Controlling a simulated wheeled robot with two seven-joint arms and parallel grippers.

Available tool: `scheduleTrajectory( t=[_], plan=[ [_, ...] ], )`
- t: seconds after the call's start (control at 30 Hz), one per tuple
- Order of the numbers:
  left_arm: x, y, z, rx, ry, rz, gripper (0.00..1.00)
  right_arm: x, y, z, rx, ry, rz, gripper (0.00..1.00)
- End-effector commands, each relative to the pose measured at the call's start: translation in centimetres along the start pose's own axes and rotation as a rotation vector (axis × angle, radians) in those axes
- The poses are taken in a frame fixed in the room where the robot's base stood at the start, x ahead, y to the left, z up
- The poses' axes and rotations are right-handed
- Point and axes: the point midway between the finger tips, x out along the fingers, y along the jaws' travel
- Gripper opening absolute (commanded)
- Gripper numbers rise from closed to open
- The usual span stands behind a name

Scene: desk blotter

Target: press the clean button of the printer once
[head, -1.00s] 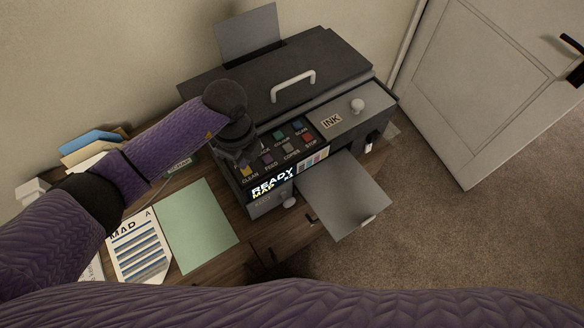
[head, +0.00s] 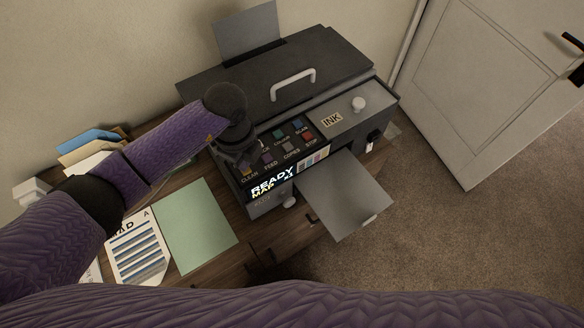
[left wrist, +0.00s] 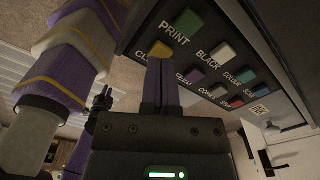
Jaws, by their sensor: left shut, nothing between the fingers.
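The printer (head: 300,75) is dark grey, with a sloped panel of coloured buttons on its front left. The clean button is yellow (head: 247,171) and sits at the panel's left end, above the lit READY display (head: 271,184). In the left wrist view the clean button (left wrist: 160,50) shows just beyond my fingertips, partly covered by them. My left gripper (left wrist: 160,62) is shut and empty, its tips at the clean button's near edge. I cannot tell whether they touch it. In the head view my wrist hides the fingertips.
The green print button (left wrist: 187,23) and purple feed button (left wrist: 194,75) lie close to the clean button. A paper tray (head: 345,195) juts out at the printer's front. A green folder (head: 195,225) and a printed sheet (head: 140,250) lie on the desk to the left.

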Motion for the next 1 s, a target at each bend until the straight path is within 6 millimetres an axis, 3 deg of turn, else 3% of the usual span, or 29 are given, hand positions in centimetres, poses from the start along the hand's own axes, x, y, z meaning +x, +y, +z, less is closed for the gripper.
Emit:
scheduleTrajectory(
  t=[0.57, 0.87, 1.0],
  plan=[
    [1.2, 0.0, 0.0, 0.0, 0.0, 0.0, 0.0, 0.9, -0.1, 0.1, 0.0, -0.003, -0.001, 0.18],
    [1.1, 0.0, 0.0, 0.0, 0.0, 0.0, 0.0, 0.8, -0.1, 0.1, 0.0, -0.003, -0.001, 0.18],
    [0.1, 0.0, 0.0, 0.0, -0.001, 0.0, 0.0, -0.2, -0.1, 0.0, 0.0, 0.0, -0.001, 0.18]
  ],
)
